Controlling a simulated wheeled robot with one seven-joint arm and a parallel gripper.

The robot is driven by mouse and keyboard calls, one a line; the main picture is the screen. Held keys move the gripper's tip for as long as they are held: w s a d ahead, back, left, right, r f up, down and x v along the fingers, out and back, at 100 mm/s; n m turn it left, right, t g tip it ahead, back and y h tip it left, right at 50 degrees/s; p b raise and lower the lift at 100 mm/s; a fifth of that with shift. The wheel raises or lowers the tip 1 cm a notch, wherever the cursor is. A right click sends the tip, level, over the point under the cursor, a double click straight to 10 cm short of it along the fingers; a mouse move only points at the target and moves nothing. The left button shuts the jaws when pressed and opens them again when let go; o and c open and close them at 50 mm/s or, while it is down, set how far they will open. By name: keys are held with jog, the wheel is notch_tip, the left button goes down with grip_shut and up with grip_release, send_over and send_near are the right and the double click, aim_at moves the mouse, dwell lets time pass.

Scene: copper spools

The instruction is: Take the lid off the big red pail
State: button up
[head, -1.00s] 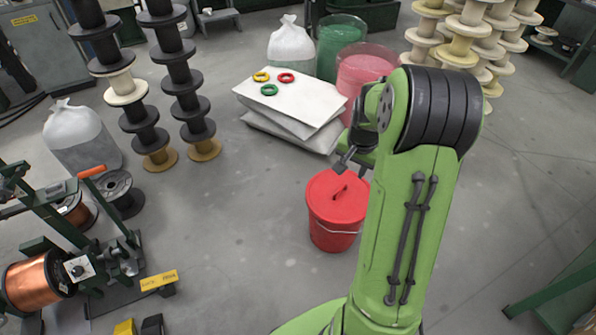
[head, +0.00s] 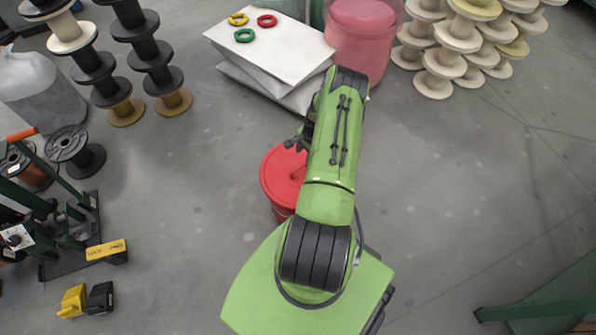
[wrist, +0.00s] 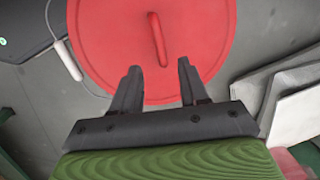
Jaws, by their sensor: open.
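The big red pail (head: 278,212) stands on the floor in front of me, partly hidden by my green arm in the head view. Its red lid (head: 281,172) is on it. In the wrist view the lid (wrist: 195,45) fills the upper middle, with a raised bar handle (wrist: 157,39) across its centre. My gripper (wrist: 157,72) is open and empty, its two dark fingers spread over the lid's near part, below the handle's end in the picture. In the head view my gripper (head: 296,140) is at the lid's upper edge, partly hidden by the arm.
Stacked white slabs (head: 270,55) with coloured rings lie behind the pail. A pink translucent tub (head: 362,45) stands beside them. Spool stacks rise at left (head: 155,60) and right (head: 440,75). A green winding machine (head: 70,225) is at the left.

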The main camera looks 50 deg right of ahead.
aim_at(300, 166)
jog(key=f+b, duration=0.1)
jog(key=f, duration=0.2)
jog(key=w+f+b, duration=0.1)
jog(key=f+b, duration=0.1)
jog(key=f, duration=0.2)
jog(key=f+b, duration=0.1)
jog(key=f, duration=0.3)
jog(key=shift+w+a, duration=0.35)
jog(key=shift+r, duration=0.1)
grip_shut()
